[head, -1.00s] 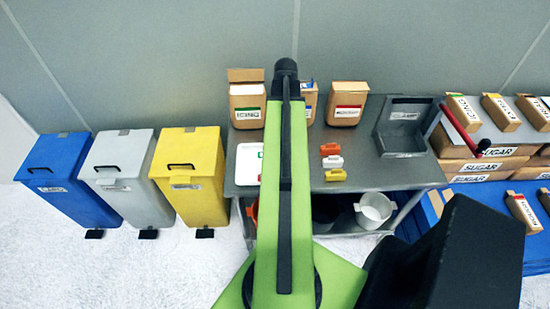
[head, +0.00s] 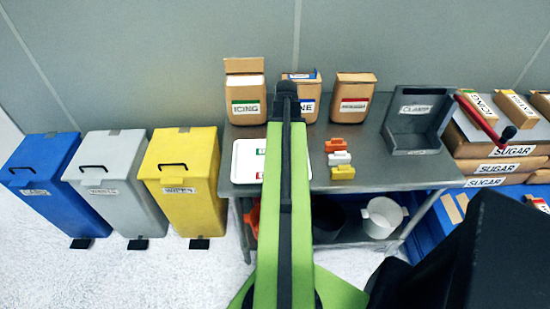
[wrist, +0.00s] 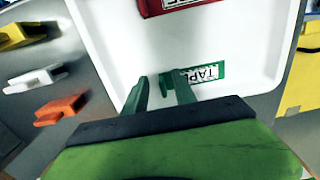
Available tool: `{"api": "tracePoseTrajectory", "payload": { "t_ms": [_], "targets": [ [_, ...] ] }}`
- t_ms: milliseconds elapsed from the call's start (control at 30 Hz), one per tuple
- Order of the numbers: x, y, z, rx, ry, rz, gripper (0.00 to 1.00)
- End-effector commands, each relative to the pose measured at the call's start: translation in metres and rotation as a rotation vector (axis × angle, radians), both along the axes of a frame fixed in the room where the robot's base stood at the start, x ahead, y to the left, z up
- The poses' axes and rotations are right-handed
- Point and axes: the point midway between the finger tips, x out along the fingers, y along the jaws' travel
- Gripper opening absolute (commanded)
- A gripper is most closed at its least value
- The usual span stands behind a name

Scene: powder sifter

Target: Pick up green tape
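In the wrist view the green tape (wrist: 206,75), a green block with a white TAPE label, lies in a white tray (wrist: 240,40). A red tape (wrist: 180,4) lies farther up in the same tray. My gripper (wrist: 159,84) has its two green fingers apart above the tray. The right finger overlaps the left part of the green tape, and a bit of green shows between the fingers. I cannot tell the height between them. In the head view my arm hides the gripper and part of the tray (head: 241,170); a sliver of green tape (head: 260,151) shows.
Orange, white and yellow clamps (head: 341,158) sit right of the tray on the grey table (head: 400,172). Boxes labelled ICING (head: 245,95) and others stand behind. A grey bin (head: 414,120) is at the right. Blue, grey and yellow bins (head: 180,175) stand left on the floor.

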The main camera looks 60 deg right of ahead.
Motion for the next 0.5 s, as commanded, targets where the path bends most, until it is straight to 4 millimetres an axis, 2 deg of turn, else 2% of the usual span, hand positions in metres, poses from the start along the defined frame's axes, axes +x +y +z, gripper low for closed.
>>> {"api": "tracePoseTrajectory", "payload": {
  "t_ms": [33, 267, 500],
  "targets": [
    [0.0001, -0.0001, -0.0119, 0.0, 0.0, 0.0, 0.33],
    [-0.0001, -0.0002, -0.0082, 0.0, 0.0, 0.0, 0.33],
    [-0.0003, -0.0003, -0.0082, 0.0, 0.0, -0.001, 0.01]
  ]
}}
